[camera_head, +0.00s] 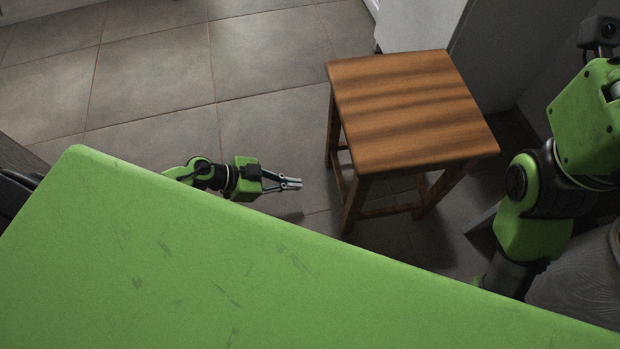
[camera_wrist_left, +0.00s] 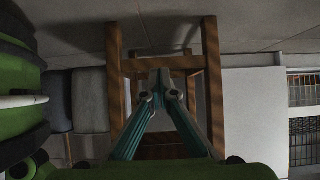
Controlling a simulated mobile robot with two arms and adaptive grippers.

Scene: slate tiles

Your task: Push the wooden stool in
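The wooden stool (camera_head: 410,105) stands upright on the tiled floor, right of centre in the head view, with a striped brown square seat and four legs. My left gripper (camera_head: 292,183) is to the left of the stool, lower than the seat, with a gap to the legs. Its fingers point right toward the stool and are together, holding nothing. In the left wrist view the picture is upside down; the stool's legs and crossbar (camera_wrist_left: 212,90) stand ahead of the closed fingertips (camera_wrist_left: 160,84). My right arm shows at the right, but its gripper is out of view.
A white cabinet or appliance (camera_head: 415,25) and a grey wall panel (camera_head: 510,45) are behind the stool. Open grey tiled floor (camera_head: 150,75) lies to the left. A grey wood-grain surface (camera_head: 580,280) is at lower right, near my right arm.

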